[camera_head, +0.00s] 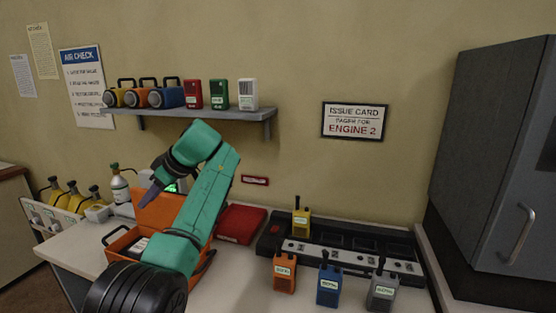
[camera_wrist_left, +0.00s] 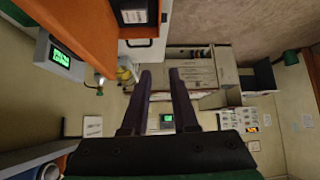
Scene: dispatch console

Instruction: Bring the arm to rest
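My left arm, in teal, reaches up from the bottom of the head view and bends over the counter. My left gripper (camera_head: 152,194) hangs at its end with dark purple fingers, above the open orange case and in front of the device with a green screen. In the left wrist view the two fingers of the left gripper (camera_wrist_left: 160,85) stand apart with nothing between them. The arm hides part of the orange case (camera_head: 161,211). My right gripper is not in view.
A wall shelf (camera_head: 205,114) with lamps and boxes is just behind the arm. A black charger rack (camera_head: 345,256) holds a yellow radio (camera_head: 301,222); orange, blue and grey radios stand before it. A red case (camera_head: 240,223) lies beside the arm. A grey cabinet (camera_head: 490,150) stands right.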

